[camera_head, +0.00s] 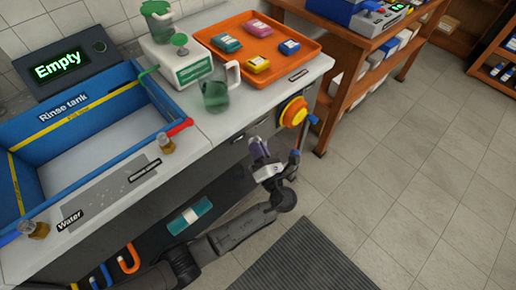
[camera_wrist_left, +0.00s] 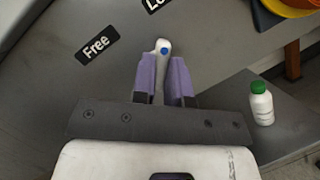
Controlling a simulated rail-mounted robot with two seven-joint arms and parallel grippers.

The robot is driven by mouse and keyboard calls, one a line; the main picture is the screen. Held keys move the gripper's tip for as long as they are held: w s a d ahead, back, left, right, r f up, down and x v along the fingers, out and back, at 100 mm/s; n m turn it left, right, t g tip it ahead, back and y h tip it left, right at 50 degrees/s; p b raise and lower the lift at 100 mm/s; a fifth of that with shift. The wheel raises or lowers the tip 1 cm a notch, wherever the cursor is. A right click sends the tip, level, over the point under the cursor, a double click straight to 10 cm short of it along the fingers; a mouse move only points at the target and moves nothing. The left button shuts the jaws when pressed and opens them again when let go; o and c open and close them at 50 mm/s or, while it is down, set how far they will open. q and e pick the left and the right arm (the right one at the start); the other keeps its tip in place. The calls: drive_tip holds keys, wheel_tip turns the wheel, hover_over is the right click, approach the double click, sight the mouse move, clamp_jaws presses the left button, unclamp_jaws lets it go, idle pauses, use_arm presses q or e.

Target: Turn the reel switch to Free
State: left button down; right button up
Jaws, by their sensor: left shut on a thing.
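The reel switch (camera_wrist_left: 162,48) is a pale lever with a blue dot, on the dark cabinet front in the left wrist view. In the head view my left gripper (camera_head: 259,147) is at the bench front, left of and below the orange and yellow reel (camera_head: 293,112); the switch is hidden there. My right gripper is out of view.
On the bench are a blue rinse tank (camera_head: 60,112), a green-liquid jug (camera_head: 216,95) and an orange tray (camera_head: 232,67). Tiled floor (camera_head: 400,170) is open to the right.

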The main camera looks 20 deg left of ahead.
use_arm(q)
drive_tip(key=n+g+y+b, duration=0.1)
drive_tip(key=n+g+b, duration=0.2)
drive_tip(key=n, duration=0.5)
drive_tip(key=n+g+y+b, duration=0.2)
drive_tip(key=n+g, duration=0.2)
drive_tip(key=n, duration=0.4)
drive_tip(key=n+g+y+b, duration=0.2)
drive_tip(key=n+g+b, duration=0.1)
drive_tip(key=n, duration=0.5)
drive_tip(key=shift+w+d+n+g+b, duration=0.2)
drive_tip(key=shift+w+n+g+b, duration=0.1)
drive_tip(key=shift+w+b, duration=0.05)
drive_tip(key=shift+r, duration=0.1)
drive_tip(key=shift+n, duration=0.3)
drive_tip(key=c, duration=1.1)
unclamp_jaws()
drive_tip(key=shift+c, duration=0.2)
